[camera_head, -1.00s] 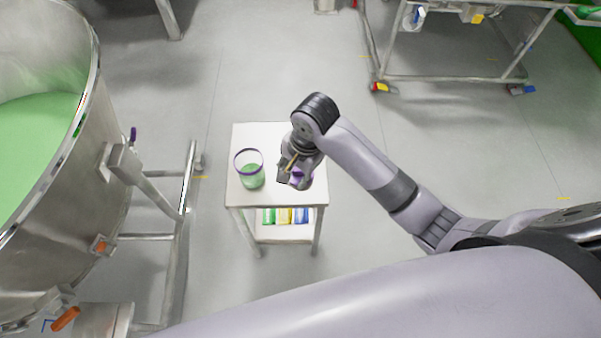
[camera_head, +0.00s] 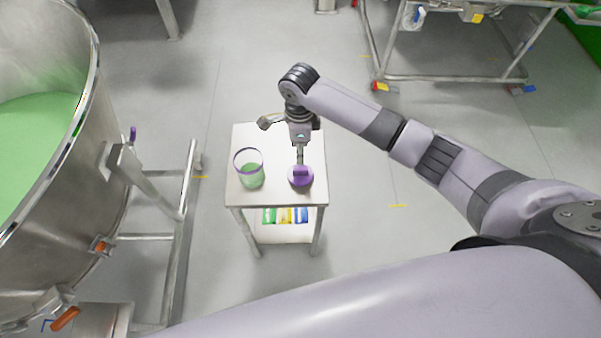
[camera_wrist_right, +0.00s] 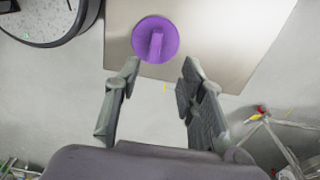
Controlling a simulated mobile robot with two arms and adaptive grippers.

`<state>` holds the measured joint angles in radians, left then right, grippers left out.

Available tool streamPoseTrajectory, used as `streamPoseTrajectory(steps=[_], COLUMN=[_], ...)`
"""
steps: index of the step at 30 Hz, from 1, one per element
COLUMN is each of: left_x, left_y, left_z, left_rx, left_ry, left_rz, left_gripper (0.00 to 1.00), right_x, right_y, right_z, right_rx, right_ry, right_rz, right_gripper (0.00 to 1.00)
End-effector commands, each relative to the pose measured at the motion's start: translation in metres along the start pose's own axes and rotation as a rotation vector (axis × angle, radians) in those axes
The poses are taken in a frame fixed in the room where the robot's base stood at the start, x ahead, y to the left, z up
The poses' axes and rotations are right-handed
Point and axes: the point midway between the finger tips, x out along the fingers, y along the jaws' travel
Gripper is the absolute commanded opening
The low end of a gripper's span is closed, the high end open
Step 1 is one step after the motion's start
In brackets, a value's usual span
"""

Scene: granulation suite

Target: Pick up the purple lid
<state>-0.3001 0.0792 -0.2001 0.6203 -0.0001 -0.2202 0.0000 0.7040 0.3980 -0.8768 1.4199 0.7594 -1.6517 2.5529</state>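The purple lid (camera_head: 300,178) is a round disc with a raised bar handle. It lies flat on the front right of the small white table (camera_head: 277,195). It also shows in the right wrist view (camera_wrist_right: 170,30), just beyond the fingertips. My right gripper (camera_head: 300,156) is over the table at the lid's far edge in the head view. In the right wrist view my right gripper (camera_wrist_right: 160,74) is open, with nothing between its fingers. Whether it touches the lid cannot be told. My left gripper is not in view.
Colored packs (camera_head: 285,215) lie on the shelf below. A large steel vessel (camera_head: 90,190) fills the left side. A steel frame cart (camera_head: 455,78) stands at the back right.

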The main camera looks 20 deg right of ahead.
Motion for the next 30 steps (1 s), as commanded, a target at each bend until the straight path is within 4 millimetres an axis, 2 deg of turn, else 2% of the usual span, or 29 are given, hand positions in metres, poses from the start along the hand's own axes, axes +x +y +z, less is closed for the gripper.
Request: streamPoseTrajectory(steps=[3,11,19,23,29,30], left_x=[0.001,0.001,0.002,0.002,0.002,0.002], left_y=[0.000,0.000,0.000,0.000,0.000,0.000], left_z=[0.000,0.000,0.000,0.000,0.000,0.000], left_rx=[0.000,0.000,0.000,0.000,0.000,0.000], left_ry=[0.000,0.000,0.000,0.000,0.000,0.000], left_rz=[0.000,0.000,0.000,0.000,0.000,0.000], left_gripper=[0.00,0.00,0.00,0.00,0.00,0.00], right_x=[0.020,0.038,0.077,0.084,0.084,0.084], right_y=[0.000,0.002,0.007,0.007,0.007,0.007], right_z=[0.000,0.000,-0.002,-0.002,-0.002,-0.002], right_rx=[0.000,-0.002,-0.001,-0.002,-0.002,-0.002], right_ry=[0.001,0.000,0.001,-0.001,-0.001,-0.001], right_rz=[0.001,0.001,0.000,-0.001,-0.001,-0.001], right_gripper=[0.37,0.37,0.37,0.37,0.37,0.34])
